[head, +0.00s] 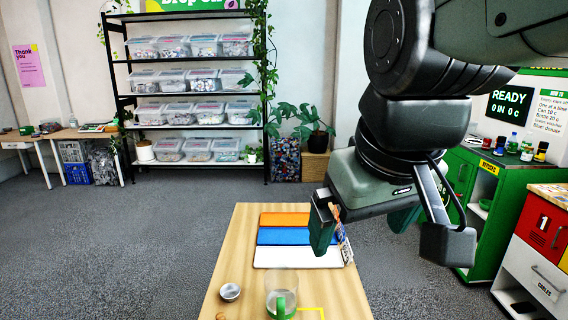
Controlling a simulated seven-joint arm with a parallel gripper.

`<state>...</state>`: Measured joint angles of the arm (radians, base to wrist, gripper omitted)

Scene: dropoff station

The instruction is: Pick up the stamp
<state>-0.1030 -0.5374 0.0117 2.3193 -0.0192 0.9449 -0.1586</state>
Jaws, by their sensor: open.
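I cannot make out the stamp for certain. A small brown rounded thing (220,317) is cut off by the bottom edge of the head view, at the table's near left; it could be a stamp's handle, but too little shows to tell. My gripper (361,238) is open, with its two dark green fingers wide apart, above the right side of the wooden table (232,250). It is well to the right of and beyond the brown thing. A small colourful printed item (344,246) shows beside the left finger; I cannot tell whether they touch.
Orange (284,219), blue (284,236) and white (295,257) mats lie across the table. A round metal tin (230,292) and a clear cup with green on it (282,297) stand nearer. Yellow corner lines (314,309) mark the near right. Green cabinets (490,215) stand at right.

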